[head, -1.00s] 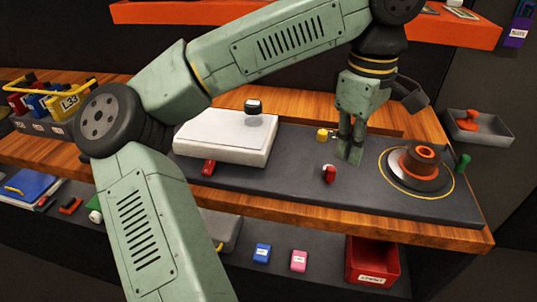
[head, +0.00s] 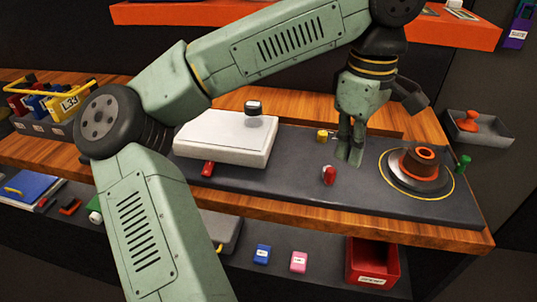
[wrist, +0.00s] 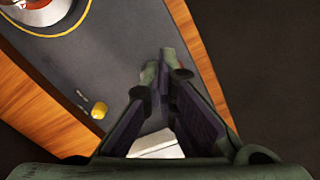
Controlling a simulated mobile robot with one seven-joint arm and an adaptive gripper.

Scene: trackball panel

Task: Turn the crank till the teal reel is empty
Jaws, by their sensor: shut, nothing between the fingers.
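My gripper (head: 350,161) is shut and empty, pointing down above the dark panel (head: 285,190), left of a round orange-and-grey reel-like piece (head: 414,164). That piece sits on a metal disc inside a yellow ring; part of it shows in the wrist view (wrist: 35,14). A small green peg (head: 463,163) stands at the panel's right end; I cannot tell if it is a crank handle. I make out no teal reel and no clear crank. My gripper fingers (wrist: 163,66) also show in the wrist view.
A red knob (head: 329,175) and a yellow knob (head: 323,136) stand close to my gripper. A white box (head: 222,140) lies left on the panel, with a dark-capped part (head: 254,107) at it. A grey tray (head: 480,132) is at the right; a red bin (head: 374,264) is below.

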